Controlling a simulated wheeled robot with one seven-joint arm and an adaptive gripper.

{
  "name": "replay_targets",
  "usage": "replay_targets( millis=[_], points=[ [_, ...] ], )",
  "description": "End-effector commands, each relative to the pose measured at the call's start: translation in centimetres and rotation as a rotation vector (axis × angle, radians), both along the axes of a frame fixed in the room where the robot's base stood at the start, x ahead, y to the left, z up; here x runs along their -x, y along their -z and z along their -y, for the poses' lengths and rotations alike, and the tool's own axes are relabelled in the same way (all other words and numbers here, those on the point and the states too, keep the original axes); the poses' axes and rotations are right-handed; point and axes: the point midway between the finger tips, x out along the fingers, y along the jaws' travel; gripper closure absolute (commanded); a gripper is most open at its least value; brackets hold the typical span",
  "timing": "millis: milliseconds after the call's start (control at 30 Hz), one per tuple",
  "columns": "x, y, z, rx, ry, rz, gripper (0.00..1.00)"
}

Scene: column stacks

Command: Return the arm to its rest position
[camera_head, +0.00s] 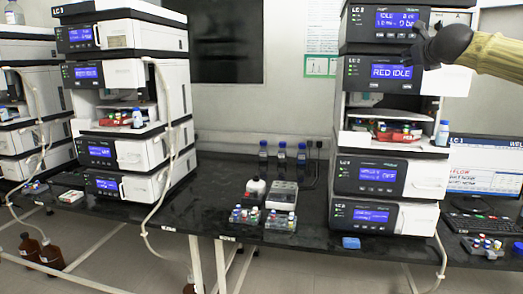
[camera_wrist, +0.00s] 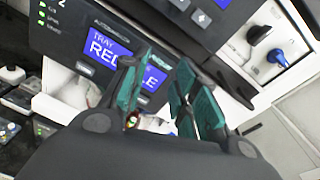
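My gripper (camera_head: 416,45) is at the upper right of the head view, in front of the upper modules of the right column stack (camera_head: 378,176). My arm (camera_head: 498,57) reaches in from the right edge. In the wrist view, the gripper (camera_wrist: 164,82) shows teal finger pads with a gap between them, and nothing is held. Behind the fingers is a blue screen (camera_wrist: 103,48), partly covered, with "TRAY" and "RED" readable. The same module's screen in the head view (camera_head: 391,71) reads "RED IDLE". The fingers look close to the module front; I cannot tell whether they touch it.
An open bay with a red tray (camera_head: 397,133) and small bottles lies lower in the right stack. A second stack (camera_head: 100,40) stands left. Vial racks (camera_head: 262,219) and a blue block (camera_head: 351,242) sit on the black bench (camera_head: 190,215). A monitor (camera_head: 484,167) stands right.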

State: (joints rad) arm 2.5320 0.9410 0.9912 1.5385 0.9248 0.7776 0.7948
Motion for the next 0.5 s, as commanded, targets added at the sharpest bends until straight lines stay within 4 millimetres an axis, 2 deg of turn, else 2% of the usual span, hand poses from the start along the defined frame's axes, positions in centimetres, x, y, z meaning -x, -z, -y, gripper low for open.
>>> replay_targets(
  millis=[33, 200, 367, 500],
  points=[
    [-1.1, 2.4, -2.0, 0.058, -0.016, -0.033, 0.71],
    [-3.6, 10.2, -7.5, 0.247, -0.072, -0.13, 0.71],
    [-4.8, 18.1, -12.3, 0.422, -0.138, -0.216, 0.71],
    [-5.1, 25.2, -16.1, 0.574, -0.207, -0.288, 0.71]
  ],
)
